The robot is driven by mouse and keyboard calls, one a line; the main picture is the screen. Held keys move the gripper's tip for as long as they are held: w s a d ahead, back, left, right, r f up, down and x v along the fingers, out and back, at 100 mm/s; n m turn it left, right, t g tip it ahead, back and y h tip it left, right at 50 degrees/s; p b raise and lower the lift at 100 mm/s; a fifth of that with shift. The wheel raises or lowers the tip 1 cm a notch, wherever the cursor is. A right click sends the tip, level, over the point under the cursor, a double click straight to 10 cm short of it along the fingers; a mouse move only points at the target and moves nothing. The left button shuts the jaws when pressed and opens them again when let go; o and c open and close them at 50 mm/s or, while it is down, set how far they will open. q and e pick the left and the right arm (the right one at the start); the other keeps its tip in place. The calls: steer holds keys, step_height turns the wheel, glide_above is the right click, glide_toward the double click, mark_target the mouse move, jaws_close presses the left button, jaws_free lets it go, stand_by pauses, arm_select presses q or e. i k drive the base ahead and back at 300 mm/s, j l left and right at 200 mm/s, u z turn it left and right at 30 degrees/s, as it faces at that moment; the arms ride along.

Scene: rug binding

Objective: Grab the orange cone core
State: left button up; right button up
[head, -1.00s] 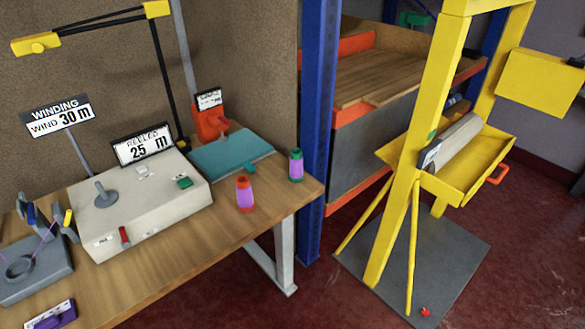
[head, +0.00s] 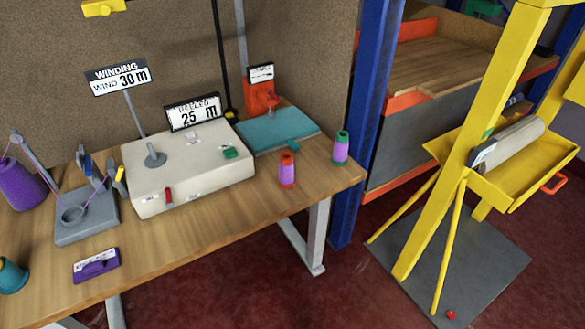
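The orange cone core (head: 287,170) stands upright near the right part of the wooden table, with purple thread around its middle and orange showing at top and bottom. A similar green core with purple thread (head: 340,148) stands upright to its right, near the table's right corner. The two are apart. Neither of my grippers is in the head view.
The wooden table (head: 215,230) carries a cream winding machine (head: 190,175), a teal pad (head: 277,132), a grey base with guides (head: 85,215), a purple block (head: 96,266) and a large purple cone (head: 20,185). A blue post (head: 368,110) and yellow stand (head: 455,140) are at right.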

mark_target(286, 180)
steer(key=i+l, duration=0.15)
steer(key=i, duration=0.15)
steer(key=i+l, duration=0.15)
steer(key=i+u, duration=0.1)
steer(key=u, duration=0.3)
steer(key=l+u, duration=0.1)
steer(key=u, duration=0.35)
steer(key=i+l+u, duration=0.1)
steer(key=u, duration=0.3)
steer(key=i+l+u, duration=0.1)
steer(key=u, duration=0.3)
